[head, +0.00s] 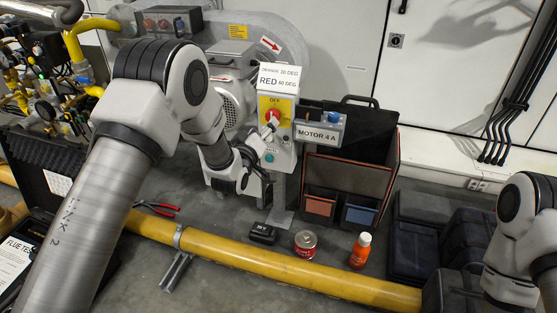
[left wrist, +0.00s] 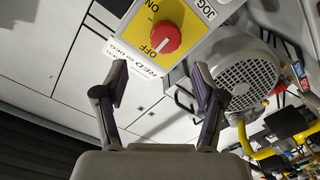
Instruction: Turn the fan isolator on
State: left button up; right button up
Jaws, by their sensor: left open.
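The fan isolator is a red rotary knob (head: 271,115) on a yellow plate on the front of a grey control box. In the left wrist view the red knob (left wrist: 166,39) shows large, with its white mark toward the OFF label; ON is printed to its upper left. My left gripper (head: 267,128) is close to the control box, just below the knob in the head view. In the left wrist view its two fingers (left wrist: 159,80) are spread with nothing between them, and the knob lies beyond the tips. My right gripper is out of view.
A MOTOR 4 A box (head: 318,131) with a blue button adjoins the control box. A tool bag (head: 377,140) stands at right. A yellow pipe (head: 300,270) crosses the floor in front. A red can (head: 305,244) and orange bottle (head: 360,251) stand behind it.

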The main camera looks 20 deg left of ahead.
pick_arm(q)
jog(key=w+f+b, duration=0.1)
jog(key=w+b, duration=0.3)
jog(key=w, duration=0.4)
jog(key=shift+w+f, duration=0.15)
jog(key=shift+f, duration=0.1)
jog(key=c, duration=1.1)
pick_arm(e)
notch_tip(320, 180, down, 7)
